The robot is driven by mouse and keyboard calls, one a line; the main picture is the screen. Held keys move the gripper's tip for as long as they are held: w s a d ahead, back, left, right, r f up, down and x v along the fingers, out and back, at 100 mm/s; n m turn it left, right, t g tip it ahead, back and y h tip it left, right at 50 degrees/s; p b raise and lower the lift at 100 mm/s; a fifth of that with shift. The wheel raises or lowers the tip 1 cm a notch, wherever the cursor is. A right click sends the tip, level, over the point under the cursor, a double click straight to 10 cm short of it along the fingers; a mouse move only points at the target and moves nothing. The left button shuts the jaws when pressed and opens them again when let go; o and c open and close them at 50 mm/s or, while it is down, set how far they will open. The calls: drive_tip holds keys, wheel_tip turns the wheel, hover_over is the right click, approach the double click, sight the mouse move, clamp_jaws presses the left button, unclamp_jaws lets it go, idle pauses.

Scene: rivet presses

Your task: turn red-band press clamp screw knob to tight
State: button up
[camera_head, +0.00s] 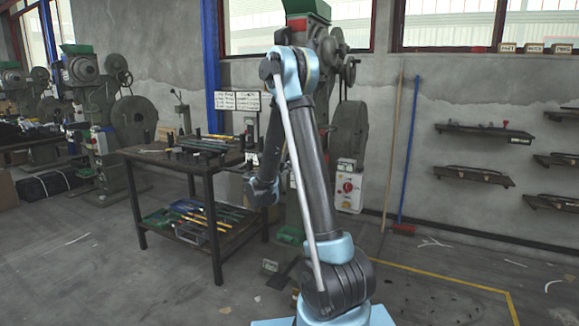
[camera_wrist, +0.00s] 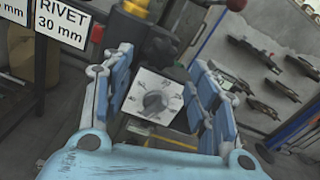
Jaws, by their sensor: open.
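In the wrist view a grey round knob (camera_wrist: 157,101) with a pointer ridge sits on a white dial plate (camera_wrist: 140,88) with marks around it. My gripper (camera_wrist: 163,85) is open, with one blue finger left of the dial and one right of it. The knob shows between the fingers; I cannot tell whether they reach to its depth, and no contact shows. The dial marks are too blurred to read. In the head view the press (camera_head: 349,130) stands behind my arm, which hides much of it. A small red patch shows near its top.
A sign reading "RIVET 30 mm" (camera_wrist: 61,18) is at upper left in the wrist view. In the head view a workbench (camera_head: 208,168) with tools stands left of the press. Wall shelves (camera_head: 485,131) are at right. A broom (camera_head: 408,150) leans on the wall. Floor at right is mostly clear.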

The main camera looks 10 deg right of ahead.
drive_tip(key=x, duration=0.6)
drive_tip(key=shift+w, duration=0.15)
drive_tip(key=shift+d, duration=0.15)
drive_tip(key=shift+c, duration=0.3)
drive_tip(key=c, duration=1)
